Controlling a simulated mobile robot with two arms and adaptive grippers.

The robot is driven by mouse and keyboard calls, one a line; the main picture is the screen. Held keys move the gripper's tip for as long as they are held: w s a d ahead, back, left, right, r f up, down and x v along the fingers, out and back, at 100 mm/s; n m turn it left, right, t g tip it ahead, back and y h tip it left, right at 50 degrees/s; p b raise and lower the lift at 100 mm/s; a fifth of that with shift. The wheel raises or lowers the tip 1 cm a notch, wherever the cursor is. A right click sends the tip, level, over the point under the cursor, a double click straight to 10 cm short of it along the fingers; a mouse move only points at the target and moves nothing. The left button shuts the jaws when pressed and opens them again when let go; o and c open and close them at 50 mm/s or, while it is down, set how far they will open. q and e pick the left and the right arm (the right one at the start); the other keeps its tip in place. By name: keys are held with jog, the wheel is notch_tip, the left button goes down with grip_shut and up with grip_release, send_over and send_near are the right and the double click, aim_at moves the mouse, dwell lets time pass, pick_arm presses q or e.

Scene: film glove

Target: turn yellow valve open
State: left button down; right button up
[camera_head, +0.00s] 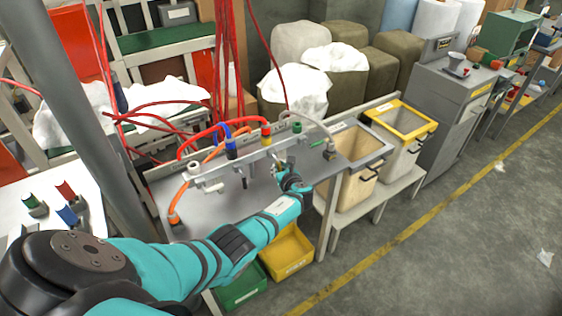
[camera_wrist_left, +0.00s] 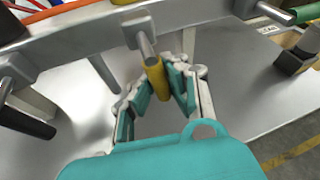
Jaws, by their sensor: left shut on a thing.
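The yellow valve handle (camera_wrist_left: 156,77) hangs from a metal stem under the grey manifold rail (camera_wrist_left: 85,35) in the left wrist view. My left gripper (camera_wrist_left: 163,82) is shut on this handle, with one finger on each side of it. The fingers largely hide the handle there. My right gripper is not in view.
Black (camera_wrist_left: 24,122) and white (camera_head: 208,184) valve handles hang to the left along the rail. A green fitting (camera_head: 297,127) is to the right. Red, blue and orange hoses loop behind. The metal tabletop (camera_head: 205,215) is mostly clear. Yellow (camera_head: 288,253) and green bins (camera_head: 240,288) stand below.

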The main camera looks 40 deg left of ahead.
pick_arm(q)
jog(key=shift+s+r+m+g+p, duration=0.1)
jog(key=shift+r+m+g+p, duration=0.1)
jog(key=shift+m+g+p, duration=0.25)
jog(key=shift+f+m, duration=0.15)
jog(key=shift+m, duration=0.1)
jog(key=c, duration=1.3)
grip_release()
jog(key=shift+s, duration=0.1)
jog(key=v, duration=1.2)
jog(key=shift+f, duration=0.1)
